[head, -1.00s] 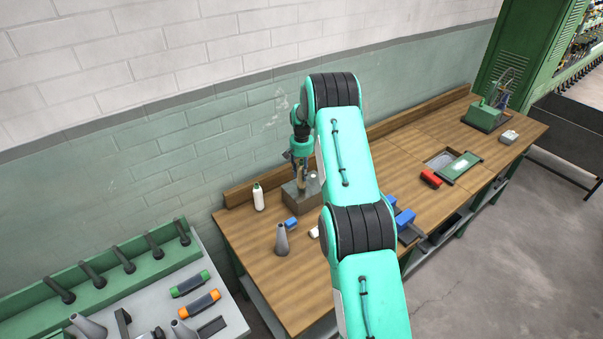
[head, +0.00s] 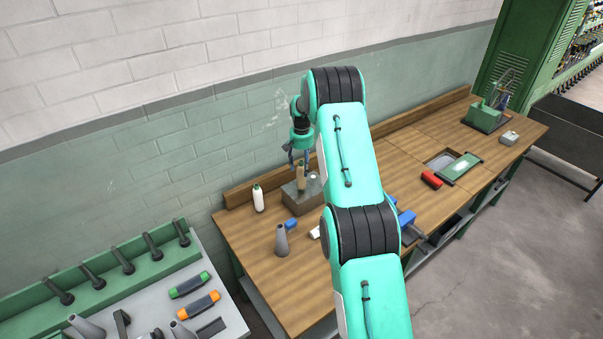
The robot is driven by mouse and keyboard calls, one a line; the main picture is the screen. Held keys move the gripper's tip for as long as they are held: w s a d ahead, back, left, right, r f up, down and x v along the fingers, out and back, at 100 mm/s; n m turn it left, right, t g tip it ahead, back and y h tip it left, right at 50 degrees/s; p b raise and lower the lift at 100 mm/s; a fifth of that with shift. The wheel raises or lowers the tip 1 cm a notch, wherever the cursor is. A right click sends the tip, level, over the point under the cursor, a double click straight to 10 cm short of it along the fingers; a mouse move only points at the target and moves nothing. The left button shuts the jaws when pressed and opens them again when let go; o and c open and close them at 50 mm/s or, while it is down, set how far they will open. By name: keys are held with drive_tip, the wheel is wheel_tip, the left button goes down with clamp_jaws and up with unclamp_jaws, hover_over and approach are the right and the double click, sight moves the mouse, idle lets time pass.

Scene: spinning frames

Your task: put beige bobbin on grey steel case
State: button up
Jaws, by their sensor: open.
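The beige bobbin (head: 301,178) stands upright on top of the grey steel case (head: 297,203), towards the back of the wooden bench. My gripper (head: 299,163) is open just above and around the bobbin's upper end, its fingers pointing down and spread apart. Whether a finger still touches the bobbin is too small to tell. My arm hides part of the bench to the right of the case.
A white bottle-like bobbin with a green top (head: 258,198) stands left of the case. A red block (head: 432,179) lies farther right. The wall is close behind.

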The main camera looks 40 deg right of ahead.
wheel_tip(320, 180, up, 8)
drive_tip(key=shift+r+b, duration=0.1)
drive_tip(key=shift+b, duration=0.5)
idle(0.4)
